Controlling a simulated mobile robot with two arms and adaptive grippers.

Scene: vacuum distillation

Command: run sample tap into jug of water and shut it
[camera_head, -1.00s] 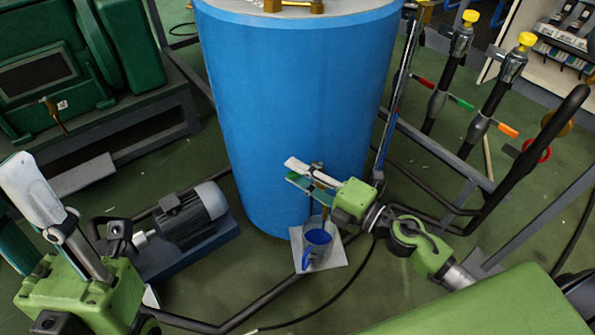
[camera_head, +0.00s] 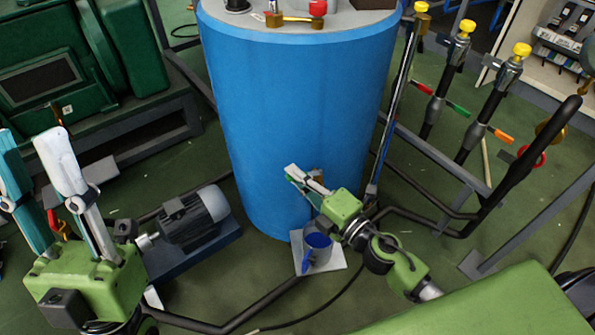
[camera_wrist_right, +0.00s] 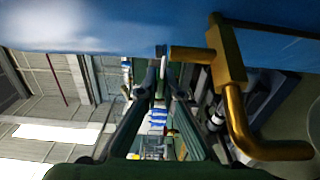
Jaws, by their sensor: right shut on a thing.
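The blue jug (camera_head: 318,241) stands upright on a pale square plate (camera_head: 333,259) at the foot of the blue tank (camera_head: 300,120). The brass sample tap (camera_wrist_right: 228,70) sticks out from the tank in the right wrist view, its spout bent. In the head view my gripper mostly hides the tap. My right gripper (camera_head: 300,175) is at the tank wall above the jug; its fingertips (camera_wrist_right: 161,58) are closed on the tap's small handle beside the brass body. No stream can be made out. My left gripper (camera_head: 38,150) is open and empty at the far left.
A motor pump (camera_head: 190,215) stands left of the tank, with a dark pipe along the floor in front. Black pipes with yellow caps (camera_head: 522,49) and a grey frame stand on the right. Green machinery (camera_head: 70,70) fills the back left.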

